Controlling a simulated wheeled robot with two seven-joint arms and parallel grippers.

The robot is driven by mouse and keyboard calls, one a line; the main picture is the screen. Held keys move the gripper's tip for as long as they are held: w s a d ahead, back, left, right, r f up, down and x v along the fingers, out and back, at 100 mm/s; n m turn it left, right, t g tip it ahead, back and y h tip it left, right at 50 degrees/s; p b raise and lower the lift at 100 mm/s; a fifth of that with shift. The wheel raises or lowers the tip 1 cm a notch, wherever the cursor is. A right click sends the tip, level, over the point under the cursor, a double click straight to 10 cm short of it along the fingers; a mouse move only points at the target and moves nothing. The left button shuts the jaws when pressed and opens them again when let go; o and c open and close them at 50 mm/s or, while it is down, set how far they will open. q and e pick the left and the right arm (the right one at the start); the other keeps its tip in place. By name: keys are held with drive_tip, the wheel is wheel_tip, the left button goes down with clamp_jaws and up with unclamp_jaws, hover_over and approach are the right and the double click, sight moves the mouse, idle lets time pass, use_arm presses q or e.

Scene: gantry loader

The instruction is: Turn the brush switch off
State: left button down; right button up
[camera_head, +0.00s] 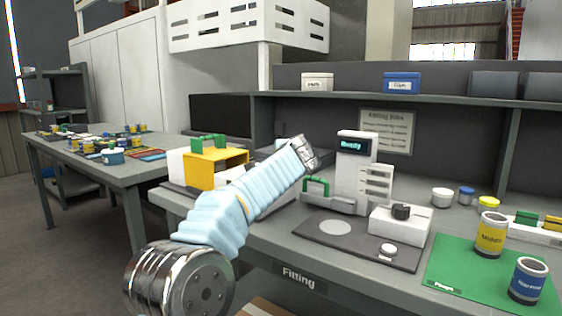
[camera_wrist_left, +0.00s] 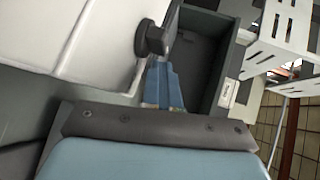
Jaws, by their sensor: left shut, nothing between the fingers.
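In the left wrist view a dark round knob (camera_wrist_left: 152,38) stands out from a white panel (camera_wrist_left: 95,45). I cannot read a label on it or tell its setting. My left gripper (camera_wrist_left: 166,88) is shut and empty, its blue-grey fingers pointing toward the knob. The fingertips are just below the knob in the picture; I cannot tell whether they touch it. In the head view my left arm reaches across the bench, and its hand (camera_head: 305,153) is beside the yellow and white machine (camera_head: 213,167). That knob is not visible there. My right gripper is not in view.
A dark open bin (camera_wrist_left: 200,65) is beside the fingers. A shelf (camera_head: 440,97) runs behind.

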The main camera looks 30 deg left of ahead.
use_arm(q)
drive_tip(key=shift+a, duration=0.3)
drive_tip(key=shift+a, duration=0.15)
idle(0.4)
